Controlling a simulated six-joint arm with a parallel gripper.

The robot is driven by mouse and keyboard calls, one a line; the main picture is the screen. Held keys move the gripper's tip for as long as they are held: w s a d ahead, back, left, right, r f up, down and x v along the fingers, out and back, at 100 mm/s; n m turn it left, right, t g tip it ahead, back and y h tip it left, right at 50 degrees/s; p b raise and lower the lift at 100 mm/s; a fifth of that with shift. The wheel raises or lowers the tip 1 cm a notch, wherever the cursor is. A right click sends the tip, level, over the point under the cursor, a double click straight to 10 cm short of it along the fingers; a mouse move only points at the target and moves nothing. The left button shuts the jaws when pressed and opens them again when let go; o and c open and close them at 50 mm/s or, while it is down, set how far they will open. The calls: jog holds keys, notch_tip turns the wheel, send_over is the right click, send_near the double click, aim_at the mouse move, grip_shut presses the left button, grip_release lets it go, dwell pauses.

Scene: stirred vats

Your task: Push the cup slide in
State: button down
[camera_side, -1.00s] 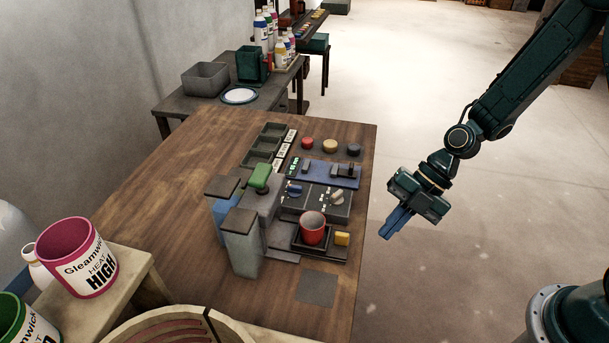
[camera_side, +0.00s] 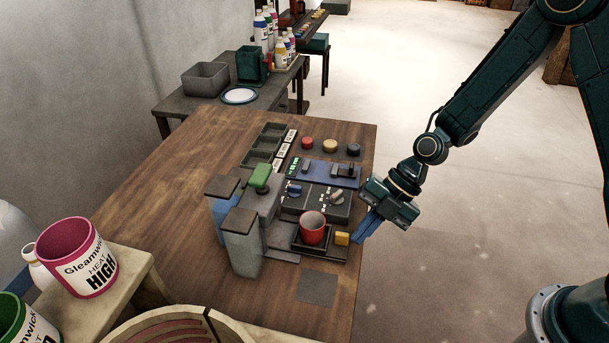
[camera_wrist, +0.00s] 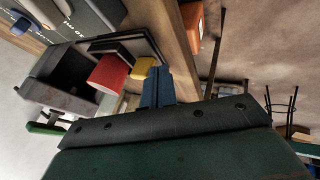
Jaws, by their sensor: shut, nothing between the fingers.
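The cup slide (camera_side: 300,244) is a dark tray at the front of the machine. A red cup (camera_side: 313,228) stands upright on it, and a yellow block (camera_side: 342,238) sits at its right end. My gripper (camera_side: 364,233) is shut and empty, with its blue fingers just to the right of the yellow block at the table's right edge. In the side view a small gap seems to show between them. In the wrist view the blue fingertips (camera_wrist: 155,85) are close to the yellow block (camera_wrist: 143,68), with the red cup (camera_wrist: 108,74) beyond it; I cannot tell whether they touch.
Panels with knobs and levers (camera_side: 322,172) lie behind the cup. Two tall containers, one grey (camera_side: 242,250) and one blue (camera_side: 222,215), stand left of the slide. A grey square (camera_side: 317,289) lies in front. The floor right of the table is clear.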

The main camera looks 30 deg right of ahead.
aim_at(323, 223)
jog(key=shift+w+a, duration=0.1)
jog(key=w+a, duration=0.6)
jog(key=shift+w+a, duration=0.1)
jog(key=shift+a, duration=0.05)
dwell(0.3)
jog(key=shift+s+d, duration=1.45)
jog(key=shift+d, duration=0.1)
jog(key=v, duration=1)
jog(key=shift+s+d+r, duration=0.1)
